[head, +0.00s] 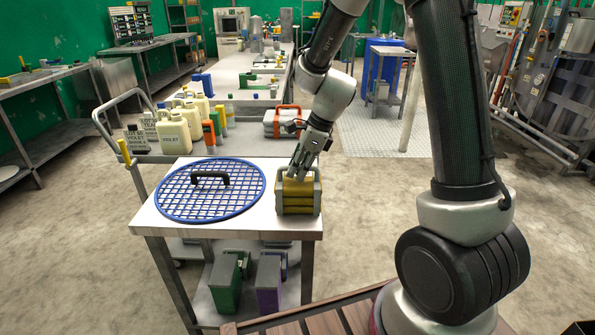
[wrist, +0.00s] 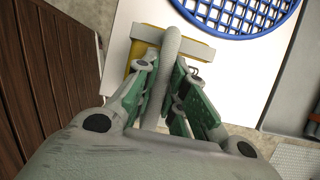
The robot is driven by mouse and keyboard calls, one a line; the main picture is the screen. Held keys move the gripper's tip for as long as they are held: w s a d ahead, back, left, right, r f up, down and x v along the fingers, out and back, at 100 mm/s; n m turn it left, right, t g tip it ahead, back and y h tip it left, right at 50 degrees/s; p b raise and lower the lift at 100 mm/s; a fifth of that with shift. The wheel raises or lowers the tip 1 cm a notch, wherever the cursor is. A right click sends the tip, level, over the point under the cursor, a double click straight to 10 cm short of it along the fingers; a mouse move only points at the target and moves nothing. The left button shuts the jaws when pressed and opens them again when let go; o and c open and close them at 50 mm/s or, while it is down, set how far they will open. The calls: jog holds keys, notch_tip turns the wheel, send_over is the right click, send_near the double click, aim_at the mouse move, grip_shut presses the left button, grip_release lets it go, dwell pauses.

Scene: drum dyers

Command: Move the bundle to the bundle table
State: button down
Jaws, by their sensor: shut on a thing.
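The bundle (head: 297,196) is a yellow block of stacked layers with grey straps and a grey loop handle. It is at the right front corner of a small white-topped table (head: 180,228), and I cannot tell whether it rests on the top or is just clear of it. My gripper (head: 299,172) comes down on it from above. In the wrist view, the fingers (wrist: 168,92) are shut on the grey handle (wrist: 172,60), with the yellow bundle (wrist: 143,52) beneath. No label shows which table is the bundle table.
A blue round grid (head: 212,187) with a black handle lies beside the bundle. Green and purple containers stand on the shelf below. A cart (head: 160,150) with cream jugs (head: 174,130) is behind. A long bench (head: 232,88) stands further back.

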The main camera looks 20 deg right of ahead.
jog(key=shift+f, duration=0.25)
jog(key=c, duration=1.5)
grip_release()
jog(key=v, duration=1.2)
jog(key=shift+s+d, duration=0.1)
jog(key=s+d+r+n+t+h, duration=0.1)
jog(key=s+d+r+n, duration=0.1)
jog(key=s+n, duration=0.5)
jog(key=s+d+r+n+t+h, duration=0.1)
jog(key=s+d+r+n, duration=0.2)
jog(key=s+d+n, duration=0.2)
jog(key=s+d+r+n+h, duration=0.2)
jog(key=s+d+n, duration=0.1)
jog(key=s+n, duration=0.6)
jog(key=shift+s+d+r+n+t, duration=0.1)
jog(key=shift+s+d+t, duration=0.05)
jog(key=shift+s, duration=0.35)
jog(key=shift+s+d+r+n+t, duration=0.1)
jog(key=shift+s+r, duration=0.05)
jog(key=shift+s, duration=0.3)
jog(key=shift+s+d+r+n+t, duration=0.1)
jog(key=shift+s+d+t, duration=0.05)
jog(key=shift+s, duration=0.35)
